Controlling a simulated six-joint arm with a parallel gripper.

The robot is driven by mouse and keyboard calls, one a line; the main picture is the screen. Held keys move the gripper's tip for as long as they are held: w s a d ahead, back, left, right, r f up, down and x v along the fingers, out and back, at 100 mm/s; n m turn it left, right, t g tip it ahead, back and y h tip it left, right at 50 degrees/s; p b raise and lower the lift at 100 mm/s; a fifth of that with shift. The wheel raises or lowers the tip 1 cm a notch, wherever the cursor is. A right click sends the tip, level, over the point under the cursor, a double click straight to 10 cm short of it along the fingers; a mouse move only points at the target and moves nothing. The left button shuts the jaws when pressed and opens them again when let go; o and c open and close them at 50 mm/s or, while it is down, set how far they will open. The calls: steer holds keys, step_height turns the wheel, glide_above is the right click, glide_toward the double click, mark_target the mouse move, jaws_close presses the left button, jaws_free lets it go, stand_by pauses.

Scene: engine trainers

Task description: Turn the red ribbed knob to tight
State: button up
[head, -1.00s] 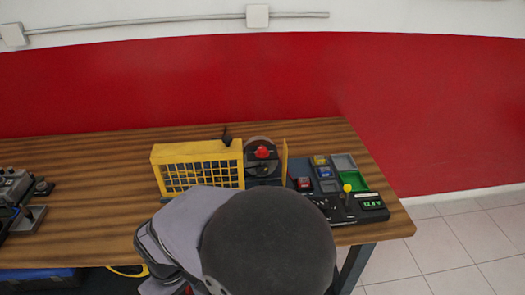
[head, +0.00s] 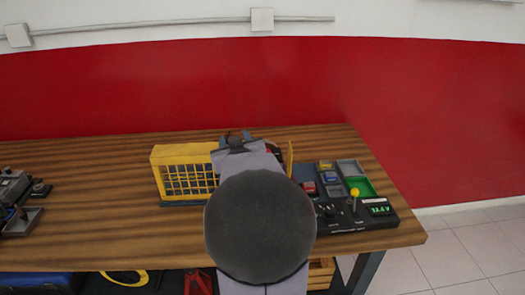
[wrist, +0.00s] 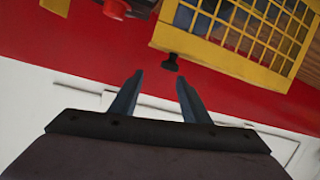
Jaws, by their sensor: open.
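The red ribbed knob is mostly hidden behind my arm in the head view, where only a bit of red (head: 276,152) shows at the arm's right side. In the wrist view a red part (wrist: 142,4), likely this knob, is cut off by the top edge beside a black piece. My gripper (wrist: 160,76) is open and empty, its two fingers apart. It is clear of the red part, which lies beyond the fingertips. How tight the knob is cannot be seen.
A yellow grid guard (head: 185,172) stands left of my arm; a small black knob (wrist: 171,62) sticks out near it in the wrist view. A panel with a yellow-topped lever and lit display (head: 378,210) lies to the right. The left middle of the wooden table (head: 90,180) is clear.

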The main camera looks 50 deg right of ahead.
steer(key=shift+m+t+h, duration=0.3)
steer(key=shift+t+h, duration=0.3)
steer(key=shift+h, duration=0.1)
steer(key=s+d+f+b, duration=0.1)
steer(key=d, duration=0.1)
steer(key=s+d+b, duration=0.1)
steer(key=s+d+f+b, duration=0.1)
steer(key=d, duration=0.1)
steer(key=shift+d+f+b, duration=0.3)
steer(key=s+d+f+t+y+b, duration=0.1)
steer(key=s+d+f+t+b, duration=0.1)
steer(key=f, duration=0.3)
steer(key=shift+s+d+b, duration=0.15)
steer(key=shift+s+b, duration=0.45)
steer(key=shift+b, duration=0.25)
steer(key=shift+w, duration=0.1)
steer(key=shift+p+x, duration=0.7)
steer(key=shift+x, duration=2.8)
steer(key=c, duration=1.1)
steer(key=shift+o, duration=0.2)
